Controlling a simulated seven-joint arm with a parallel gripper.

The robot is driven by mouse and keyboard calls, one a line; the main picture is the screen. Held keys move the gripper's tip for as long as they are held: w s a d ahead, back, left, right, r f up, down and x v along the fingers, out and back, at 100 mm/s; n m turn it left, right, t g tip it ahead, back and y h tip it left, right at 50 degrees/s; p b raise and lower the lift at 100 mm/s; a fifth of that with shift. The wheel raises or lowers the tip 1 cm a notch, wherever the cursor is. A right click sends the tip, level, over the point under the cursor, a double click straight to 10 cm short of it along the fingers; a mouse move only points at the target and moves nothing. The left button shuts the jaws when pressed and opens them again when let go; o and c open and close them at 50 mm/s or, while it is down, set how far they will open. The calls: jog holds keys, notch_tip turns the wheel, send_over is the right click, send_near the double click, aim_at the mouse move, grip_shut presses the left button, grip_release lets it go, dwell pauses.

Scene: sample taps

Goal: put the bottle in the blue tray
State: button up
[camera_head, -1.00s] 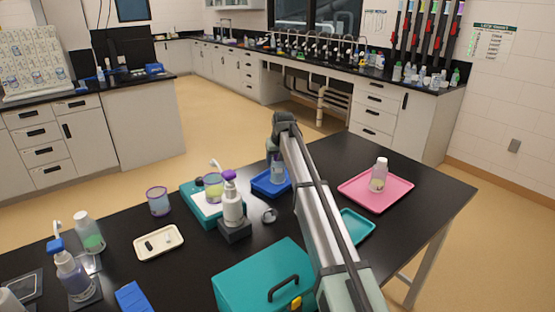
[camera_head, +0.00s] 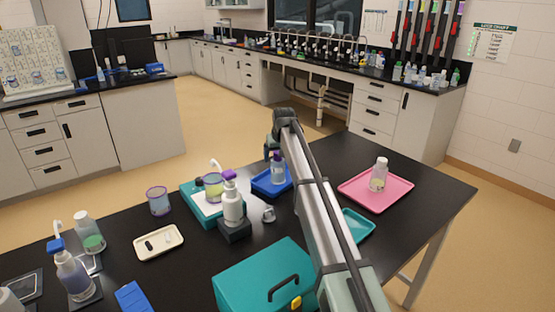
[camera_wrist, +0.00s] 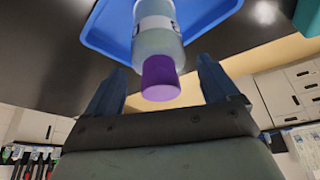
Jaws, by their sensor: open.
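The bottle (camera_head: 278,169), clear with a white label and a purple cap, stands upright in the blue tray (camera_head: 262,187) in the head view. In the wrist view the bottle (camera_wrist: 158,45) shows with its cap toward me and the blue tray (camera_wrist: 215,12) behind it. My gripper (camera_wrist: 161,66) is open, with one finger on each side of the cap and visible gaps between. In the head view my gripper (camera_head: 271,150) is just behind and above the bottle, partly hidden by my arm.
A pink tray (camera_head: 350,192) holding another bottle (camera_head: 379,175) is at right. A teal tray (camera_head: 357,226) lies right of my arm. A pump bottle (camera_head: 232,205) and a purple-rimmed cup (camera_head: 158,201) stand left. A teal case (camera_head: 262,275) is in front.

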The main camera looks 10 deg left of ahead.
jog(key=v, duration=1)
